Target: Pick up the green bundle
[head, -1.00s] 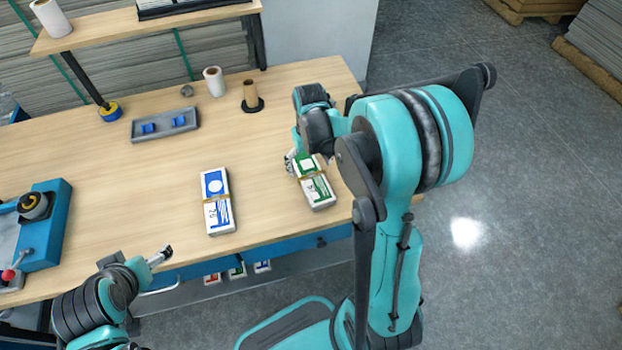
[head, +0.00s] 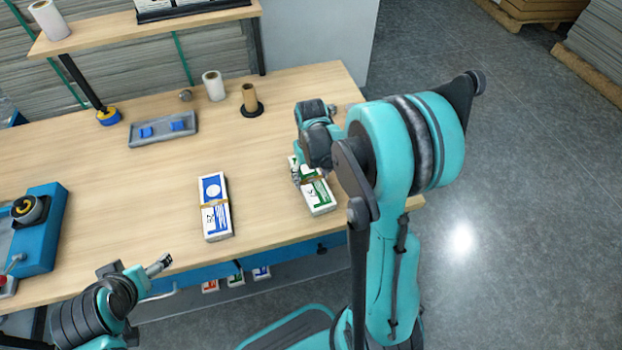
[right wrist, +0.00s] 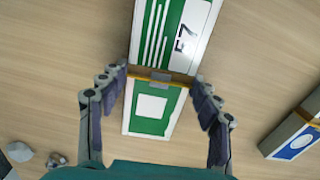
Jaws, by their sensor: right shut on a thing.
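The green bundle (head: 318,197), a white and green packet stack with a tan band round its middle, lies on the right part of the wooden table near the front edge. My right gripper (head: 298,174) is at its left side in the head view, partly covered by my arm. In the right wrist view its two fingers (right wrist: 160,80) are shut on the green bundle (right wrist: 174,35), one at each long side near the band. The bundle appears to rest on the tabletop. My left gripper (head: 160,264) hangs empty by the table's front edge; its finger gap is too small to judge.
A blue bundle (head: 215,218) lies left of the green one. A grey tray with blue pieces (head: 163,140), a white roll (head: 214,86) and a brown roll on a stand (head: 250,98) stand farther back. A blue machine (head: 42,240) is at left. Table between is clear.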

